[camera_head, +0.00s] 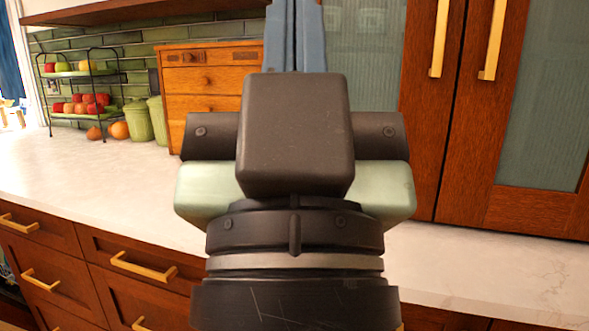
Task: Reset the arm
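My gripper (294,25) points up and away from the camera in the middle of the head view, above the white counter. Its two blue-grey fingers lie side by side with only a thin line between them, so it looks shut. I see nothing held between them, but the fingertips reach the top edge of the picture and their ends are cut off. My dark wrist and pale green gripper body fill the centre and hide part of the counter and cabinet behind.
A white counter (90,185) runs across, with drawers below. At the back left stand a two-tier fruit rack (82,112), green canisters (139,120) and a small wooden drawer chest (205,75). Tall cabinet doors (430,120) with glass panes and gold handles stand at the right.

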